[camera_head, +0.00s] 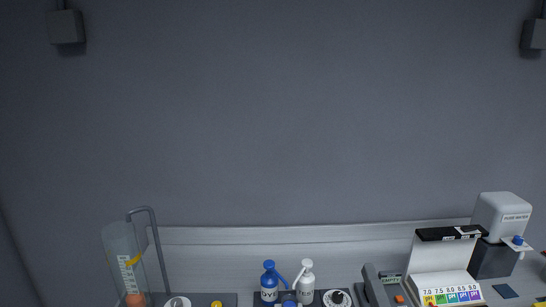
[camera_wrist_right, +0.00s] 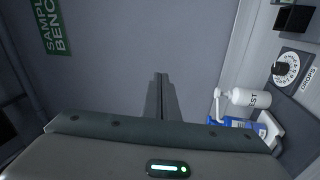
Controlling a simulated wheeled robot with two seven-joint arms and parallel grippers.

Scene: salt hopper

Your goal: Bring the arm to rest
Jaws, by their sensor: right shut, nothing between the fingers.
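My right gripper (camera_wrist_right: 160,97) shows in the right wrist view, its two thin dark fingers together, shut and empty. It points over a plain grey surface and touches nothing that I can see. A green bar is lit on my wrist housing below it. I cannot make out either gripper in the head view. My left gripper is not in view.
In the head view, a clear cylinder (camera_head: 123,250), blue bottle (camera_head: 269,283), white bottle (camera_head: 306,280), dial (camera_head: 337,299), colour-chart box (camera_head: 446,283) and water dispenser (camera_head: 502,220) line the bench.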

